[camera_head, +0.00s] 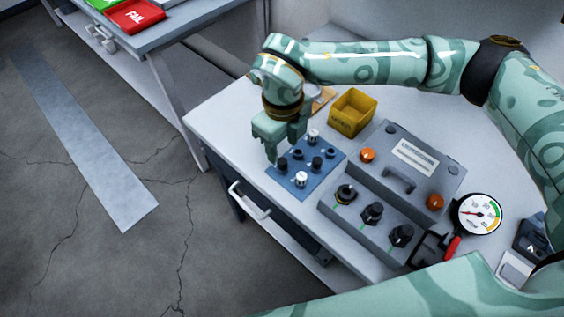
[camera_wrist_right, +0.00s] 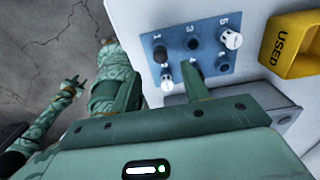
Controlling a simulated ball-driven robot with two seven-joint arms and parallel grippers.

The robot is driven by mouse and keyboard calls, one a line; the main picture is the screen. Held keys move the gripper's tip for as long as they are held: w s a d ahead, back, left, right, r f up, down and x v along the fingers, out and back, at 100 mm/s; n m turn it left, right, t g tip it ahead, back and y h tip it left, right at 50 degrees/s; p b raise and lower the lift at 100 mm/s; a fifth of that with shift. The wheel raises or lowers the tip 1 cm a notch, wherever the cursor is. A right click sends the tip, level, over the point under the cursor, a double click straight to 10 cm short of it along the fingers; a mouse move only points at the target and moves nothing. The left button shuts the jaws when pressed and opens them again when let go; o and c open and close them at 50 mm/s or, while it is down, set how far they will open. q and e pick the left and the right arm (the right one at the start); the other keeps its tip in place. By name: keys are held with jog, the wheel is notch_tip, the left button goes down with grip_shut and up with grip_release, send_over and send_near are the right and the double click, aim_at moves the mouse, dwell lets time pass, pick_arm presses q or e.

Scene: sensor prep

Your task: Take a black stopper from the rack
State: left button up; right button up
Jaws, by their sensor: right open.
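The blue rack (camera_head: 311,180) lies on the grey table and holds black and white stoppers. Black stoppers (camera_head: 316,163) stand in it, along with a white one near its front (camera_head: 301,179) and another at its back (camera_head: 313,136). My right gripper (camera_head: 285,148) is open and points down over the rack's left part. In the right wrist view, a black stopper (camera_wrist_right: 160,53) by the label 1 shows between the open fingers, which partly hide the rack (camera_wrist_right: 206,38). My left gripper (camera_wrist_right: 74,84) shows small at the left; its jaw state is unclear.
A yellow bin (camera_head: 352,112) marked USED stands behind the rack. A grey case (camera_head: 410,165) and a panel with dark knobs (camera_head: 372,213) are to its right. A round gauge (camera_head: 478,214) is farther right. The table's left edge is close to the rack.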

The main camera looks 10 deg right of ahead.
aim_at(282, 161)
jog(key=shift+f, duration=0.3)
notch_tip(282, 161, down, 5)
jog(key=shift+w+b, duration=0.1)
jog(key=shift+b, duration=0.85)
jog(key=shift+r, duration=0.15)
jog(key=shift+c, duration=0.7)
grip_shut()
jog(key=shift+r, duration=0.1)
